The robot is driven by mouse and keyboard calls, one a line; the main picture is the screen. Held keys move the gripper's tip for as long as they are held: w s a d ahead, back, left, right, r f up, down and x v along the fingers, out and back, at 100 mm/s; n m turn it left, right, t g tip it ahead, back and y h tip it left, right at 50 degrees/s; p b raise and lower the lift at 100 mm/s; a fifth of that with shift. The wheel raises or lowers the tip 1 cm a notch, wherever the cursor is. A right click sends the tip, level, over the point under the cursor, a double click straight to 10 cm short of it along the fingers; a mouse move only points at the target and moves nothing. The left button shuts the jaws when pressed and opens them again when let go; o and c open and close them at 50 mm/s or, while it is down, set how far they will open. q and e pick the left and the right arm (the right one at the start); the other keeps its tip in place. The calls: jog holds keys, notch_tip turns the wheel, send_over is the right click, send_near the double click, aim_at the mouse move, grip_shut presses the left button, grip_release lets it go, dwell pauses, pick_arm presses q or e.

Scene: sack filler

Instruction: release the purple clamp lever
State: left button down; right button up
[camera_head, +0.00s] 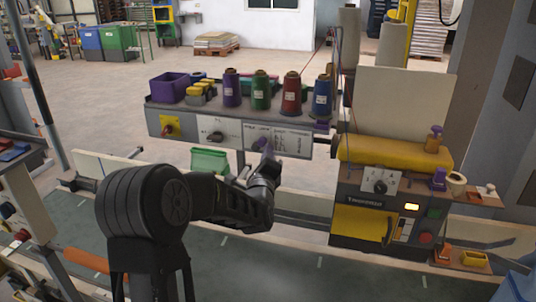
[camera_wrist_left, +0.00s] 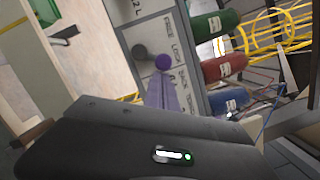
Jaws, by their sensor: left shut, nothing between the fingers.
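The purple clamp lever is on the front panel under the spool shelf. In the head view, a bit of its purple knob (camera_head: 259,144) shows beside my left gripper (camera_head: 268,158), which hides most of it. My left gripper is shut and empty, close in front of the panel. I cannot tell whether it touches the lever.
Purple, green, red and blue spools stand on the shelf (camera_head: 190,105) with a purple bin (camera_head: 168,87). A yellow-topped machine (camera_head: 385,155) stands at right, with a dial, buttons and other small purple parts. A green bin (camera_head: 209,161) sits below the panel.

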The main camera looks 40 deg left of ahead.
aim_at(260, 141)
pick_arm(q)
jog(key=shift+a+r+n, duration=0.15)
jog(key=shift+r+n, duration=0.2)
jog(key=shift+n, duration=0.25)
jog(key=n, duration=0.1)
jog(key=r+n, duration=0.1)
jog(key=shift+s+a+r+n+g, duration=0.15)
jog(key=shift+a+n+g, duration=0.1)
jog(key=shift+n+g, duration=0.15)
jog(key=n, duration=0.1)
jog(key=a+r+n, duration=0.1)
jog(key=n, duration=0.1)
jog(key=n+g, duration=0.1)
jog(key=shift+s+a+r+n, duration=0.15)
jog(key=shift+s+a+n, duration=0.1)
jog(key=shift+n, duration=0.05)
jog(key=a+n, duration=0.1)
jog(key=a+n+h+b, duration=0.1)
jog(key=n, duration=0.1)
jog(key=s+n+b, duration=0.1)
jog(key=n, duration=0.1)
jog(key=shift+a+r+h, duration=0.25)
jog(key=shift+a+h, duration=0.05)
jog(key=shift+a, duration=0.25)
jog(key=shift+r+g, duration=0.15)
jog(key=shift+g, duration=0.15)
